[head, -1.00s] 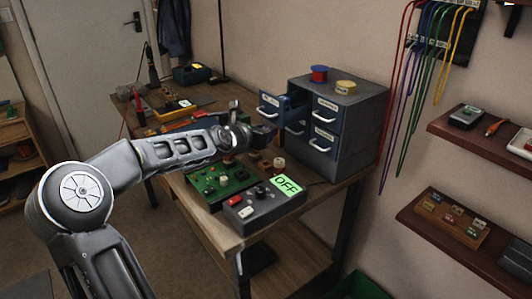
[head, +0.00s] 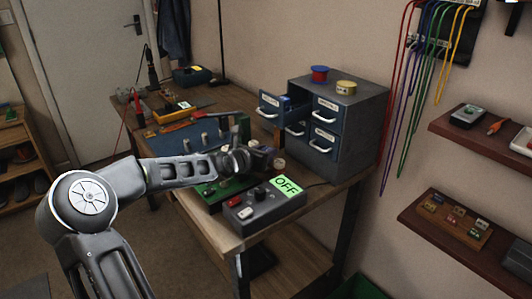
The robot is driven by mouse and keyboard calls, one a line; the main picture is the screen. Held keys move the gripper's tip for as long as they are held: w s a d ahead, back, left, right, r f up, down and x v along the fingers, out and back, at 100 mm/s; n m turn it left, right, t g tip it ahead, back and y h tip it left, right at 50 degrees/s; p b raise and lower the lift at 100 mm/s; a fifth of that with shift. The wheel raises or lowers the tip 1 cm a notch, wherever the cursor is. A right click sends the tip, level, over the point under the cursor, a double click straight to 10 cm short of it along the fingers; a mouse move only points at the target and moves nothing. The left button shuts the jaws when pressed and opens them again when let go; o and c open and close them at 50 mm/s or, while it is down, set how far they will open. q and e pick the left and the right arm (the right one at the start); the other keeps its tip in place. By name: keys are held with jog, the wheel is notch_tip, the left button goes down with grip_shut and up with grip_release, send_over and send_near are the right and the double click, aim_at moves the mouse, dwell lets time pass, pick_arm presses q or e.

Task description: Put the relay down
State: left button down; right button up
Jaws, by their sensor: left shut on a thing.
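My left arm reaches in from the left over the workbench (head: 215,236). My left gripper (head: 259,158) is shut on a small dark block, which I take to be the relay (head: 266,155). The gripper hides much of it. It is above or at the back edge of the green circuit board (head: 215,193); I cannot tell whether it touches anything. My right gripper is out of view.
A drawer cabinet (head: 350,125) with an open top-left drawer (head: 274,105) stands behind right. A blue mat (head: 190,137) lies behind the arm.

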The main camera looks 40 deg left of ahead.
pick_arm(q)
jog(key=shift+s+f, duration=0.2)
jog(key=shift+f, duration=0.5)
jog(key=c, duration=1.4)
grip_release()
jog(key=shift+f, duration=0.2)
jog(key=shift+w+r, duration=0.1)
jog(key=shift+r, duration=0.45)
jog(key=shift+s+a, duration=0.1)
jog(key=shift+s, duration=0.2)
jog(key=p+v, duration=0.2)
jog(key=v, duration=0.3)
jog(key=r+p+v, duration=0.1)
jog(key=p+v, duration=0.1)
jog(key=v, duration=0.3)
jog(key=shift+w, duration=0.25)
jog(key=shift+p+v, duration=0.35)
jog(key=shift+v, duration=0.5)
